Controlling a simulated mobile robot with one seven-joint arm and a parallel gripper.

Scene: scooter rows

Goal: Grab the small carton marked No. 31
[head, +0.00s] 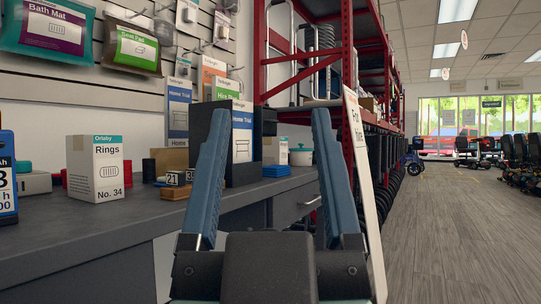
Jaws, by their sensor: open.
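A small white carton with a teal top band (95,168) stands upright on the grey counter at the left; it reads "Rings" and "No. 34". I can read no "No. 31" on any carton. A small pale carton (276,151) stands farther back, seen between my fingers, its marking too small to read. My gripper (272,115) is in the middle foreground, its two blue fingers wide apart and pointing forward, with nothing held between them. It is to the right of the No. 34 carton and apart from it. The left finger hides part of the counter's goods.
The grey counter (60,238) fills the left. A leaning sign (362,170) and red racking (349,80) are right; open floor (450,230) lies beyond.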

